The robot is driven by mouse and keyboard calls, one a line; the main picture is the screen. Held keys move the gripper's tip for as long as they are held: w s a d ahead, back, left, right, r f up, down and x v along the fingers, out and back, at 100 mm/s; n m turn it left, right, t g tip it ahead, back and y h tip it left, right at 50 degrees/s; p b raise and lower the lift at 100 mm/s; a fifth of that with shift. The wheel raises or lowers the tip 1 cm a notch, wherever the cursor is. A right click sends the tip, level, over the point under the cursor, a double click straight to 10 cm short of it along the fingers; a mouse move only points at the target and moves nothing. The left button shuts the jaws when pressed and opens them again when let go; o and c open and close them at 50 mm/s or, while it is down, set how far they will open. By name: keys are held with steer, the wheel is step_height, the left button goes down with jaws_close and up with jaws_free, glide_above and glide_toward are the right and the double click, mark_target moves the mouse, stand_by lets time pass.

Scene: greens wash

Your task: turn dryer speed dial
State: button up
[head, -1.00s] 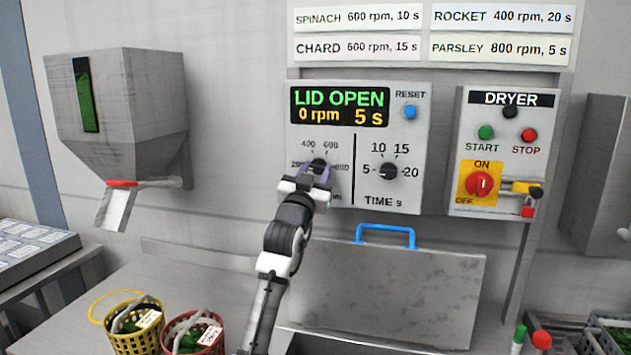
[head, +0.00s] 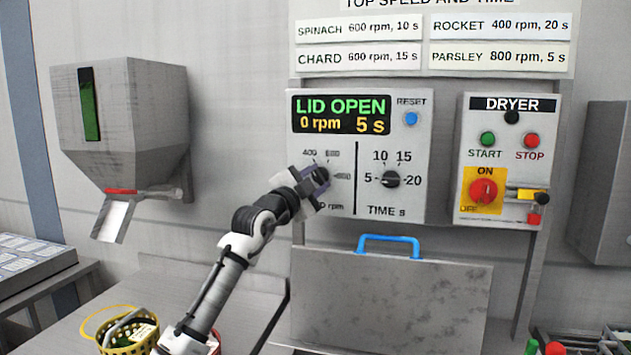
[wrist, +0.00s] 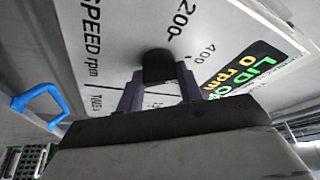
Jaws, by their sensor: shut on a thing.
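The speed dial (head: 321,174) is a small black knob on the left half of the grey control panel, with speed marks around it. In the wrist view the dial (wrist: 157,65) sits between my gripper's fingertips, with the 200 and 400 marks beside it. My gripper (head: 314,181) is shut on the dial, its purple fingers on either side. The gripper partly hides the dial and the lower marks, so the pointer's setting cannot be told. The display (head: 341,114) reads LID OPEN, 0 rpm, 5 s.
The time dial (head: 391,179) is right of the speed dial, below the blue reset button (head: 411,118). The dryer switch box (head: 512,200) stands further right. A grey lid with a blue handle (head: 390,239) is below the panel. A yellow basket (head: 129,335) stands lower left.

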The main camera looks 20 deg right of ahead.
steer(key=shift+m+g, duration=0.3)
steer(key=shift+m, duration=0.3)
steer(key=o, duration=1)
steer(key=b+v, duration=0.4)
steer(key=v, duration=0.9)
steer(key=shift+s+a+b, duration=0.25)
steer(key=shift+a+b, duration=0.05)
steer(key=shift+b, duration=0.1)
